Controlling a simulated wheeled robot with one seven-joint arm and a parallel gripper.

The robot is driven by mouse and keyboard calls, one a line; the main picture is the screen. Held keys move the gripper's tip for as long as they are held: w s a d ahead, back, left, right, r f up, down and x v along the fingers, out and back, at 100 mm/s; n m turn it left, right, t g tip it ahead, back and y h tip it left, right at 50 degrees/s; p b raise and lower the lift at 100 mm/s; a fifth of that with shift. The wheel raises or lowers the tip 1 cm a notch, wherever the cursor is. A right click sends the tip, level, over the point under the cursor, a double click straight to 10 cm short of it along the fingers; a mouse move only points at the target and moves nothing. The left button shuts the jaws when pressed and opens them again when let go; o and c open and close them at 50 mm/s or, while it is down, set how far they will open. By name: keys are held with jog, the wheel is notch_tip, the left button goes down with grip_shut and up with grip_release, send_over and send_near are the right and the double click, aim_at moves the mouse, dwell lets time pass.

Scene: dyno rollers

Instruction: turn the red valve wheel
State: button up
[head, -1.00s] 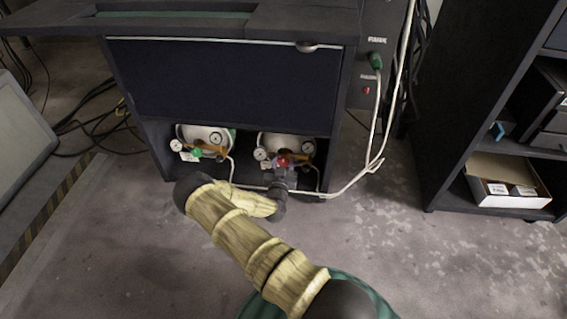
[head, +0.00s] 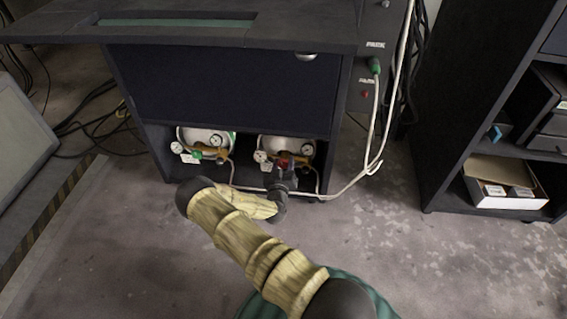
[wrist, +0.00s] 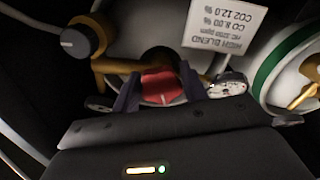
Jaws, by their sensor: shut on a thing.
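The red valve wheel (wrist: 161,87) sits on the brass fitting of the right-hand gas cylinder, low inside the dark cabinet. In the wrist view my gripper (wrist: 158,92) is shut on it, with one dark finger on each side of the red wheel. In the head view only a little red of the wheel (head: 284,162) shows past my gripper (head: 285,175), which reaches into the cabinet opening from the front. The fingertips are hard to make out there.
The left cylinder carries a green valve (head: 197,154) and gauges. A white tag (wrist: 226,27) and a gauge (wrist: 228,86) are close to my right finger in the wrist view. A white cable (head: 345,187) runs past the cabinet's right corner. A shelf with a box (head: 505,190) stands right.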

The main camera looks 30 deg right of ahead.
jog(key=n, duration=0.6)
jog(key=shift+a+p, duration=0.1)
jog(key=shift+p, duration=0.25)
jog(key=n, duration=0.5)
jog(key=shift+s, duration=0.1)
jog(key=o, duration=1)
